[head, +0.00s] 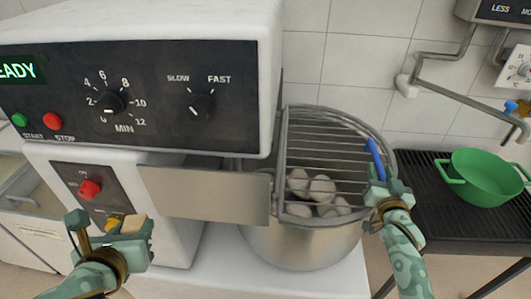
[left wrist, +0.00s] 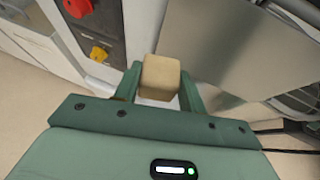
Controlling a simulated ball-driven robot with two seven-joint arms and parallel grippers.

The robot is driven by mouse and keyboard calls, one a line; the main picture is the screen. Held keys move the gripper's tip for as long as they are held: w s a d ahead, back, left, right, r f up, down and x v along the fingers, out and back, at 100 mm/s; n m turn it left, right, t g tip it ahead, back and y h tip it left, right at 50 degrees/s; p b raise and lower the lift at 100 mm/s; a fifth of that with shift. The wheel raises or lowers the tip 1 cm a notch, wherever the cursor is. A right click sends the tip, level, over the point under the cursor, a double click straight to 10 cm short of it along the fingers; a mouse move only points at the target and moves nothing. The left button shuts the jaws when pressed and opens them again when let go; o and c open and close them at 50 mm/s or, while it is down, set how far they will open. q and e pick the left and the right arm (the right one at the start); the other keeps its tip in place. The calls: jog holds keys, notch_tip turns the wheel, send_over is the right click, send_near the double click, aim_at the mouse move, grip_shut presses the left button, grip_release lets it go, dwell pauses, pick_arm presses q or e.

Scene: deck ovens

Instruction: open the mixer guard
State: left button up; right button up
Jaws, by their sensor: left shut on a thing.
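The mixer guard (head: 325,139) is a wire grille lying over the steel mixer bowl (head: 305,246), with a blue handle (head: 374,156) at its right side. Pale rounded lumps (head: 321,188) show in the bowl through and below the bars. My right gripper (head: 386,186) is at the lower end of the blue handle; whether its jaws are closed around it is hidden. My left gripper (head: 122,229) is in front of the mixer's switch panel, away from the guard. It is shut on a small tan block (left wrist: 160,77), which also shows in the head view (head: 136,224).
The mixer's control head (head: 150,95) reads "READY" and overhangs left of the bowl. A metal plate (head: 206,194) runs beside the bowl. A red knob (head: 90,189) is near my left gripper. A green pot (head: 483,178) sits on a black rack at right.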

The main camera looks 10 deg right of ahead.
pick_arm(q)
jog(key=shift+f, duration=0.3)
pick_arm(e)
jog(key=shift+x, duration=0.75)
